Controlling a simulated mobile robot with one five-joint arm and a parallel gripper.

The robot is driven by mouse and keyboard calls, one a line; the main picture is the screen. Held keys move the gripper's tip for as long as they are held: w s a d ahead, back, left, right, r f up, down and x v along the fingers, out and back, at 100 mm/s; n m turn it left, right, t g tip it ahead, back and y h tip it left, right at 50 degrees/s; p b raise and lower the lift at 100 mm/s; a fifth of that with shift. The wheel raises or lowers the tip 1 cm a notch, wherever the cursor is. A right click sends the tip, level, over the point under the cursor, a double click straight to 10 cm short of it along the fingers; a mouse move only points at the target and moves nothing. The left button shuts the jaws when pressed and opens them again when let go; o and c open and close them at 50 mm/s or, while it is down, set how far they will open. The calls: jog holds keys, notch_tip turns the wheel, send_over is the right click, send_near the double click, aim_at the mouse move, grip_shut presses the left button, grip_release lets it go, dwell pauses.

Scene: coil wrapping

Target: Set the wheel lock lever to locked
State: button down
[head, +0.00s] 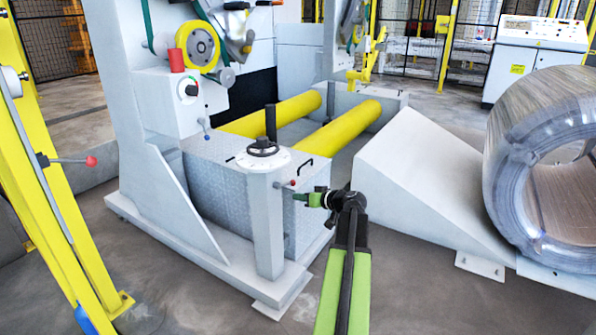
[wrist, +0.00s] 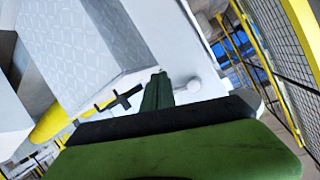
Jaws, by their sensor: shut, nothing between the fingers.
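A short lever with a red knob (head: 292,183) sticks out from the post under the black handwheel (head: 263,148) in the head view. It looks like the wheel lock lever, but I can read no label or lock position. My gripper (head: 298,197) is shut and empty, just below and right of the red knob. I cannot tell whether it touches the lever. In the wrist view my shut green fingers (wrist: 157,92) point towards a pale round-ended part (wrist: 194,87), which I cannot identify for certain. The red knob is not clear there.
A patterned grey box (head: 215,180) stands behind the post, with yellow rollers (head: 340,125) beyond. A sloped white ramp (head: 425,185) and a large wrapped coil (head: 540,165) are at the right. Another red-knobbed lever (head: 91,161) is on a yellow frame at the left.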

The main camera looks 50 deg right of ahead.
jog(key=s+d+r+n+g+p, duration=0.1)
jog(key=s+r+n+p, duration=0.25)
jog(key=r+p, duration=0.45)
jog(key=s+r+n+g+p, duration=0.1)
jog(key=s+r+n+p, duration=0.1)
jog(key=r+n+p, duration=0.55)
jog(key=m+b, duration=0.3)
jog(key=b, duration=0.2)
send_over(286, 184)
jog(key=s+d, duration=0.2)
jog(key=s, duration=0.2)
notch_tip(286, 184, down, 7)
jog(key=f+b, duration=0.1)
jog(key=w+f+b, duration=0.1)
jog(key=d+f+b, duration=0.1)
jog(key=shift+w+f, duration=0.15)
jog(key=shift+f, duration=0.1)
